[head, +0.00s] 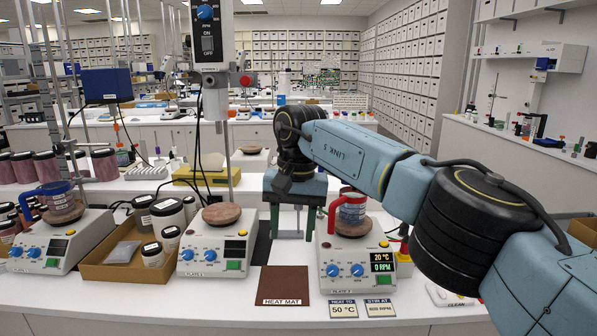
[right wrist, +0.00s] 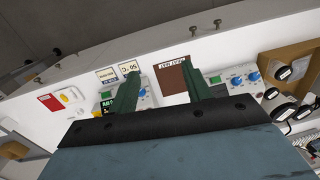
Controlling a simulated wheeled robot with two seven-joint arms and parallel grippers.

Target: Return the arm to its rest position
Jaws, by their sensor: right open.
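My right arm comes in from the right in the head view and reaches over the bench. Its gripper (head: 292,222) points down with two green fingers spread apart and nothing between them. It is behind and left of the right hot plate (head: 355,262). In the right wrist view the open fingers (right wrist: 164,82) show with the brown heat mat (right wrist: 172,78) beyond them. A beaker with a red handle and blue band (head: 352,212) stands upright on the right plate, apart from the fingers. My left gripper is not in view.
The heat mat (head: 284,284) lies bare on the white bench. A middle hot plate (head: 215,250) has no vessel on top. A left hot plate (head: 55,245) bears a blue-handled beaker (head: 60,205). A cardboard tray (head: 120,262) holds several jars. Stand rods rise at the left.

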